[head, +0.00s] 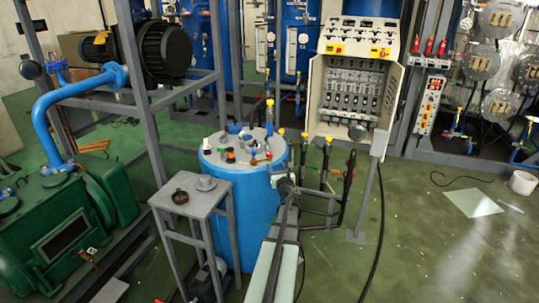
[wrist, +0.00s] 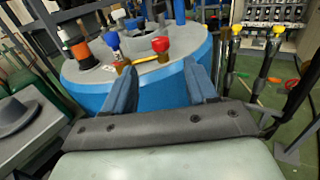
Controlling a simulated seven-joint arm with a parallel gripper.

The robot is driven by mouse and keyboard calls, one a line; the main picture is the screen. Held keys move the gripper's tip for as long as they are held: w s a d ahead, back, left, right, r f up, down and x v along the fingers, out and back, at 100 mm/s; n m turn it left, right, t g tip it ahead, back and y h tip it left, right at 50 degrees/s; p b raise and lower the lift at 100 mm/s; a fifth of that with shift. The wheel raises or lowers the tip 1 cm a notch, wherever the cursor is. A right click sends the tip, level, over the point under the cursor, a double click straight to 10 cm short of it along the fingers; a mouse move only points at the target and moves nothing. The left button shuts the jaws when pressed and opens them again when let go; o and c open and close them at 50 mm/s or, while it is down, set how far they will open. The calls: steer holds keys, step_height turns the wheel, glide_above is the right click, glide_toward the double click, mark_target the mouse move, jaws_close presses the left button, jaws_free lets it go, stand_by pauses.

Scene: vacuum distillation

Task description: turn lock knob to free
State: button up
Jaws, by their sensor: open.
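The blue tank (head: 226,195) has a grey lid crowded with small fittings; the tank also shows in the wrist view (wrist: 85,92). On the lid in the wrist view are a red knob (wrist: 160,44) with a yellow bar beside it, a blue knob (wrist: 112,40) and an orange-and-black fitting (wrist: 76,46). I cannot tell which of these is the lock knob. My gripper (wrist: 160,66) is open, its two blue fingers apart at the lid's near edge. The red knob shows beyond and between the fingertips, apart from them. In the head view my gripper (head: 281,178) is small beside the tank.
Yellow-topped pipes (head: 326,160) stand to the right, below an open control cabinet (head: 355,85). Floor farther right is mostly clear.

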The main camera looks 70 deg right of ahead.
mark_target(271, 155)
steer(key=x, duration=1.2)
steer(key=shift+w+d, duration=0.15)
steer(key=shift+d, duration=0.15)
steer(key=c, duration=0.9)
